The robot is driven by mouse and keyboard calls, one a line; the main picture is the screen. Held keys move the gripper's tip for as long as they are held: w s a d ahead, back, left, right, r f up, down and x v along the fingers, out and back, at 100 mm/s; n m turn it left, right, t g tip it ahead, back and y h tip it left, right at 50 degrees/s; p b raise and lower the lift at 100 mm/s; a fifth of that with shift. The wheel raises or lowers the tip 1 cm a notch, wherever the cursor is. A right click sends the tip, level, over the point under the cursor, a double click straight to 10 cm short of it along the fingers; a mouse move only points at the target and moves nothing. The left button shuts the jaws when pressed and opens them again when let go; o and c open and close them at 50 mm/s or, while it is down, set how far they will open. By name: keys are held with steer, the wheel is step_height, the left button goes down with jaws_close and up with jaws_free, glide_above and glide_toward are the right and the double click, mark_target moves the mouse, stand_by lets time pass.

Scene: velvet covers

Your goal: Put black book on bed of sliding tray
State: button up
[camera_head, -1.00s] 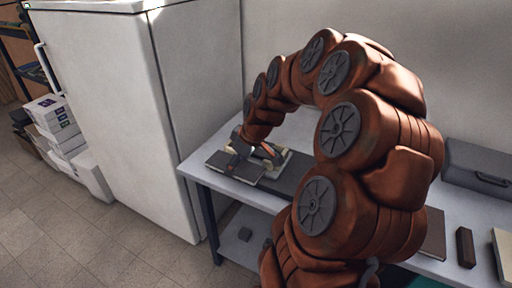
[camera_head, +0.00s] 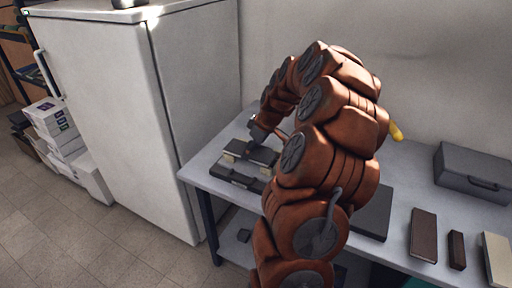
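The sliding tray (camera_head: 237,180) is a dark, low fixture at the table's left end, with pale blocks at its sides. A flat dark piece lies on it between the pale blocks; it may be the black book, but it is too small and partly hidden to be sure. My gripper (camera_head: 257,136) is just behind the tray, at its far edge, partly hidden by my own arm. Its fingers are too small and dark to tell open from shut. A flat black slab (camera_head: 373,214) lies on the table right of my arm.
A brown book (camera_head: 423,234), a dark brown block (camera_head: 457,249) and a cream book (camera_head: 497,259) lie at the right. A grey case (camera_head: 472,174) stands behind them. A yellow object (camera_head: 396,132) shows past my arm. A white fridge (camera_head: 135,110) stands left of the table (camera_head: 205,178).

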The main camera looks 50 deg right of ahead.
mark_target(256, 150)
steer(key=shift+w+d+f+p, duration=0.1)
steer(key=shift+w+d+p, duration=0.3)
steer(key=shift+d, duration=0.55)
steer(key=shift+w+d+f+p, duration=0.15)
steer(key=shift+w+d, duration=0.45)
steer(key=shift+d, duration=0.35)
steer(key=shift+d+f+p, duration=0.1)
steer(key=shift+f+p, duration=0.8)
steer(key=shift+f, duration=0.75)
steer(key=shift+f+b, duration=0.2)
steer(key=shift+b, duration=0.1)
steer(key=o, duration=1.4)
steer(key=shift+c, duration=0.2)
